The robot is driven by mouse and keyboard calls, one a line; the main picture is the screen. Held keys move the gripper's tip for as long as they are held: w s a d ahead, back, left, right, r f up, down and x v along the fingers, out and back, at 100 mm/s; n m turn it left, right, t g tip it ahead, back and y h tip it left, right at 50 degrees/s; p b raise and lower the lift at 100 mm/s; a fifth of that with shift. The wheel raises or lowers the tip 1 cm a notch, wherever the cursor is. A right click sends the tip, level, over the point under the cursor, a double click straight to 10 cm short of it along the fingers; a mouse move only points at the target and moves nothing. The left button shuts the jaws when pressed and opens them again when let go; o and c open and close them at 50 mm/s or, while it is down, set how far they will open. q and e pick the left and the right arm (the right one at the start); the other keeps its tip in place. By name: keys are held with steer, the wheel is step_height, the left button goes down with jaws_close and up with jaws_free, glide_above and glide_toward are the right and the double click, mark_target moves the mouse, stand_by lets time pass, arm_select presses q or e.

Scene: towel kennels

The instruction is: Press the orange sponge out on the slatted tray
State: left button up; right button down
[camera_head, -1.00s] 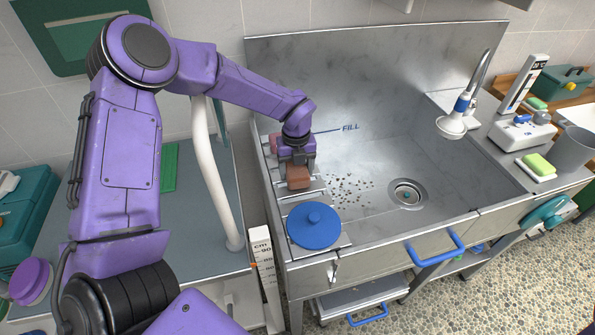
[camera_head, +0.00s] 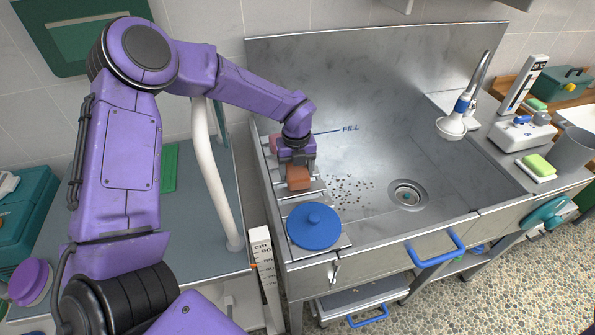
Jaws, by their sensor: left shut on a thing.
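My left gripper (camera_head: 298,163) points down at the left side of the steel sink and is shut on the orange sponge (camera_head: 299,178). The sponge is a small brownish-orange block at or just above the slatted tray (camera_head: 312,190); its underside contact is hard to tell. The tray runs along the sink's left edge, and its pale slats show around the sponge. A reddish block (camera_head: 275,142) sits behind the gripper, partly hidden by it. My right gripper is not in view.
A round blue lid (camera_head: 314,226) with a knob lies at the front of the slatted area. Dark specks are scattered on the sink floor (camera_head: 352,188) near the drain (camera_head: 407,194). A tap head (camera_head: 452,126) hangs at the right. The sink's middle is otherwise clear.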

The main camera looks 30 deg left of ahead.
mark_target(296, 168)
arm_select(q)
steer(key=shift+s+f, duration=0.1)
steer(key=shift+f, duration=0.05)
step_height(296, 168, up, 7)
steer(key=p, duration=0.5)
stand_by(0.5)
